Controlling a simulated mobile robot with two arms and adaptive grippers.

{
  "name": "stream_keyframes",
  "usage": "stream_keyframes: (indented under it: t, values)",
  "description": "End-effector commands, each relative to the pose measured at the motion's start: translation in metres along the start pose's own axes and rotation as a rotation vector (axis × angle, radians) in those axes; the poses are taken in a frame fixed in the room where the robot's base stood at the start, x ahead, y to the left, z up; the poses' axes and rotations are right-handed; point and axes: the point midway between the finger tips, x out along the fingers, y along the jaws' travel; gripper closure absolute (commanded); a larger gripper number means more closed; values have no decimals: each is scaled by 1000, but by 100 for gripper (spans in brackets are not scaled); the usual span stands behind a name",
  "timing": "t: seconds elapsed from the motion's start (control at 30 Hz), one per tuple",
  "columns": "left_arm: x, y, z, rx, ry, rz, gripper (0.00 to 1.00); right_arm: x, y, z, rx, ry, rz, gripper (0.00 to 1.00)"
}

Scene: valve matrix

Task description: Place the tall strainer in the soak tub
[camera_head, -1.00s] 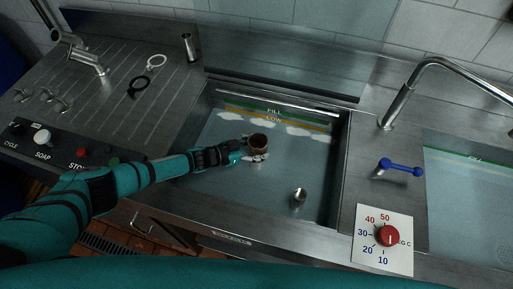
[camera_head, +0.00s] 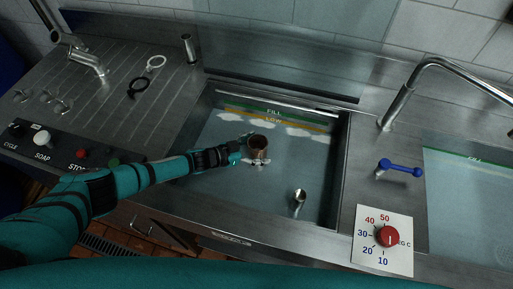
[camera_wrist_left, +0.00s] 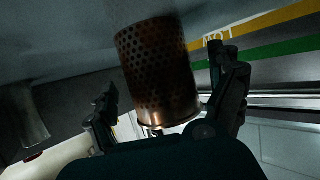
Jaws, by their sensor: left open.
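In the left wrist view the strainer (camera_wrist_left: 158,70) lies between and beyond the two fingers, slightly tilted in the picture. My left gripper (camera_head: 246,150) is open just left of the strainer in the head view. Its fingers also show in the left wrist view (camera_wrist_left: 165,85), spread apart with the strainer in the gap; I cannot tell whether either touches it. The frames do not show which basin is the soak tub. My right gripper is out of view.
A small metal cylinder (camera_head: 300,196) is in the middle basin's front right. A second basin (camera_head: 470,200) lies right, past a blue-handled valve (camera_head: 401,167) and red dial (camera_head: 387,236).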

Motion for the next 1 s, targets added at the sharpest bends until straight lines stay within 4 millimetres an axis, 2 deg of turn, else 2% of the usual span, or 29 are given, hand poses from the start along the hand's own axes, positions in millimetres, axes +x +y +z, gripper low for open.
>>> stream_keyframes:
  t: [0.3, 0.5, 0.87, 0.97, 1.0]
  values:
    - [-51, -1, 2, 1, -2, -1, 8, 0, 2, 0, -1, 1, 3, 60]
    - [-72, -1, 1, 1, 0, -1, 8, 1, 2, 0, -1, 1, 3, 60]
    - [-74, 0, -1, 1, 2, 0, 8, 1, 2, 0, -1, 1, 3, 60]
    - [-71, -1, -12, 10, 34, 3, 8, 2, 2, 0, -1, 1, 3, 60]
    - [-69, -2, -23, 17, 63, 5, 8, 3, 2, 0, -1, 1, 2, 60]
